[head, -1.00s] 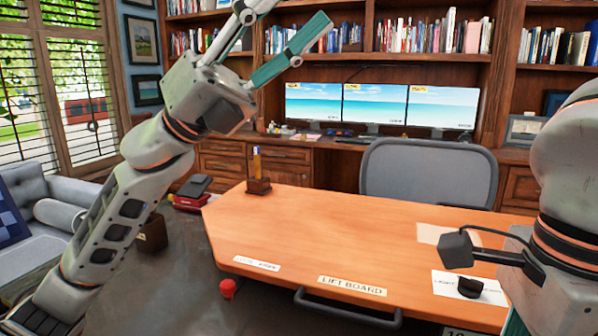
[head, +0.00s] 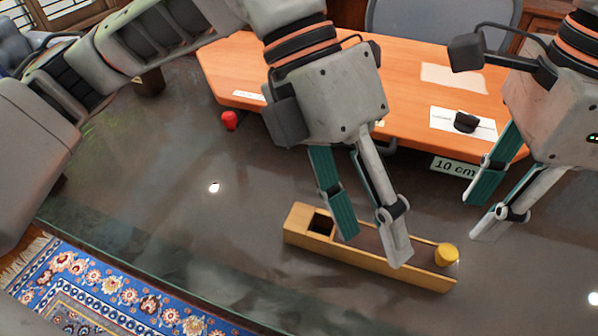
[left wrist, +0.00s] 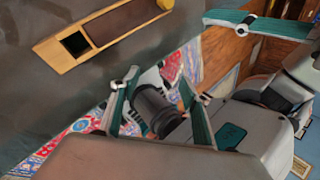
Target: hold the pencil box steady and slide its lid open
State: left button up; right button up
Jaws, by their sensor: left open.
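The pencil box (head: 375,269) is a long light-wood box on the dark tabletop, slanting down to the right in the head view. Its brown lid (head: 362,237) has a yellow knob (head: 446,253) at the right end. A dark opening (head: 321,224) shows at the box's left end. The left wrist view shows the box (left wrist: 60,60) at its top left. My left gripper (head: 371,249) is open and points down over the box's middle, hiding part of the lid; contact is unclear. My right gripper (head: 479,217) is open and empty, above and right of the knob.
An orange board (head: 300,62) lies behind the box, with a red knob (head: 230,121) at its front left. A "10 cm" label (head: 455,167) is on its front. The tabletop left of the box is clear; a patterned rug (head: 100,290) lies beyond its edge.

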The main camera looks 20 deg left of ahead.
aim_at(299, 219)
pick_arm(q)
jog(key=w+a+f+n+t+y, duration=0.1)
jog(key=w+a+f+n+y, duration=0.1)
jog(key=a, duration=0.1)
jog(key=w+a+f+n+t+y, duration=0.1)
jog(key=w+a+f+n+y, duration=0.1)
jog(key=a, duration=0.1)
jog(key=w+a+f+n+t+y, duration=0.1)
jog(key=w+a+f+n+y, duration=0.1)
jog(key=a, duration=0.1)
jog(key=shift+w+a+n, duration=0.25)
jog(key=shift+a+n, duration=0.1)
jog(key=shift+n, duration=0.05)
jog(key=shift+f, duration=3.9)
grip_shut()
pick_arm(e)
jog(key=shift+o, duration=1.3)
